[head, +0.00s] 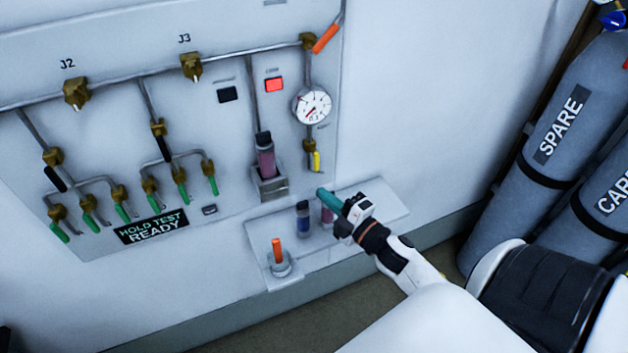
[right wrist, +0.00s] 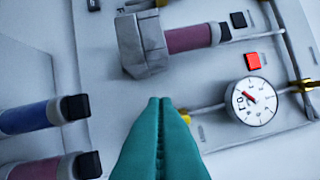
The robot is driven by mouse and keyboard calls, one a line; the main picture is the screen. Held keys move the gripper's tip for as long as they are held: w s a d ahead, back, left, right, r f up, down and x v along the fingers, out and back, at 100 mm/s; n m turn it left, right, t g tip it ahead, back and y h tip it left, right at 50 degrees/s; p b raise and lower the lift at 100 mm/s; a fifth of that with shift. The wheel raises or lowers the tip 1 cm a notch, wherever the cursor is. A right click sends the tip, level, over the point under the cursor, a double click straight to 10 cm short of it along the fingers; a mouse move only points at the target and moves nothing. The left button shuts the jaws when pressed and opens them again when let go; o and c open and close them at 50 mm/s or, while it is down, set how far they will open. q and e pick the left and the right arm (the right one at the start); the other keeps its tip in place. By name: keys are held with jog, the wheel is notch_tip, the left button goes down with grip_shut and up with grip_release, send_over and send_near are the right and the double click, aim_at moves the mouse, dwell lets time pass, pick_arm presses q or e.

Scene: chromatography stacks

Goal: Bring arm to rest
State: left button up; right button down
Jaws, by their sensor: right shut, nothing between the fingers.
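My right gripper (head: 329,199) reaches in from the lower right in the head view, over the small shelf on the wall panel. Its teal fingers (right wrist: 160,140) are pressed together in the right wrist view, with nothing between them. The fingertips are apart from the panel's fittings, near a pink-filled cartridge (head: 327,216) that they partly hide. A blue cartridge (head: 303,220) stands just left of it on the shelf. Another pink cartridge (head: 265,158) sits upright in a grey holder on the panel. My left gripper is not in view.
The shelf (head: 375,207) juts from the wall below the panel, with an orange-handled item in a cup (head: 278,259) at its left. A gauge (head: 312,105), a lit red square (head: 275,84) and several green-handled valves are on the panel. Grey cylinders (head: 555,140) stand at right.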

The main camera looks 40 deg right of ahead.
jog(key=shift+s, duration=0.55)
jog(key=shift+a+r, duration=0.1)
jog(key=s+a+f+m+g+h, duration=0.1)
jog(key=s+f+m+g, duration=0.2)
jog(key=f, duration=0.8)
jog(key=s+f+m+g+h, duration=0.1)
jog(key=s+f+m+g, duration=0.2)
jog(key=f, duration=0.8)
jog(key=s+a+f+m+g+h, duration=0.1)
jog(key=s+f+m+g, duration=0.15)
jog(key=f, duration=0.85)
jog(key=s+a+f+m+g, duration=0.2)
jog(key=s+a+f+g, duration=0.2)
jog(key=s+f, duration=0.5)
jog(key=s+a+f+m+g+y+b, duration=0.1)
jog(key=s+a+f+m+g, duration=0.2)
jog(key=s+f, duration=0.7)
jog(key=s+a+g, duration=0.2)
jog(key=s, duration=0.6)
jog(key=shift+m, duration=0.35)
